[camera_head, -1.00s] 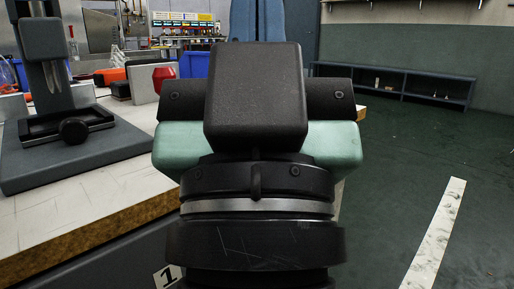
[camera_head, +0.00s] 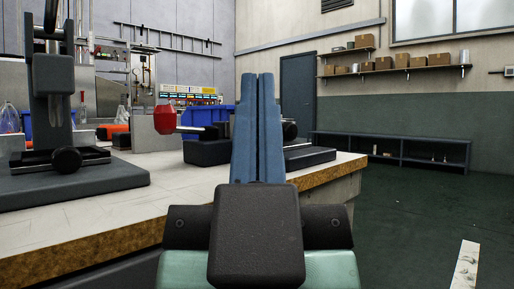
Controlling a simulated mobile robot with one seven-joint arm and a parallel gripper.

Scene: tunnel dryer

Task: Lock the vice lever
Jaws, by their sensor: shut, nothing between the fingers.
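My gripper (camera_head: 258,78) points away from the camera, its two long blue fingers upright in the picture and pressed together with nothing between them. Behind it on the workbench is a dark low device that looks like the vice (camera_head: 207,153), partly hidden by my fingers. The red knob is apart from my gripper. My fingers hide the middle of the device, and I cannot tell whether they touch it.
The workbench (camera_head: 130,222) fills the left and middle, its front edge running up to the right. A dark press-like stand (camera_head: 72,180) is at the left. Blue bins (camera_head: 203,117) stand behind. The green floor (camera_head: 400,215) at right is largely open, with a low shelf (camera_head: 420,150) beyond.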

